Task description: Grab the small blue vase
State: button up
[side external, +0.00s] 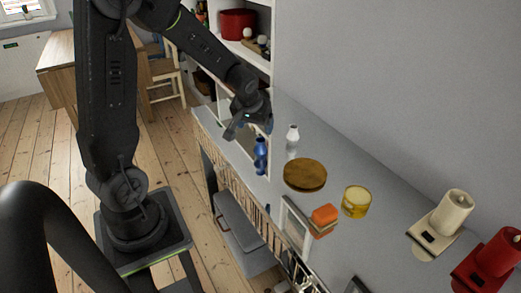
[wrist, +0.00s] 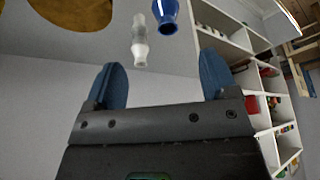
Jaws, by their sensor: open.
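The small blue vase (side external: 261,157) stands upright near the front edge of the grey shelf top in the side view. In the wrist view the blue vase (wrist: 167,17) is at the top, right of centre, partly cut off by the picture's edge. My gripper (side external: 249,130) is above and slightly left of the vase in the side view. Its two blue fingers (wrist: 163,76) are apart with nothing between them in the wrist view. The vase is beyond the fingertips, apart from them.
A white and grey vase (side external: 292,142) stands close to the right of the blue one. A round brown wooden piece (side external: 305,175), an orange block (side external: 324,216) and a yellow candle glass (side external: 356,201) lie further right. A tall white shelf unit (side external: 245,62) stands behind.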

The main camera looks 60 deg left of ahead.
aim_at(261, 147)
jog(key=x, duration=1)
jog(key=shift+s+a+r, duration=0.1)
jog(key=shift+s+a, duration=0.05)
jog(key=shift+a, duration=0.25)
jog(key=shift+w+a+x, duration=0.1)
jog(key=shift+x, duration=1.3)
jog(key=shift+w+a+x, duration=0.1)
jog(key=shift+x, duration=1.3)
jog(key=shift+r, duration=0.1)
jog(key=c, duration=1)
jog(key=shift+r, duration=0.1)
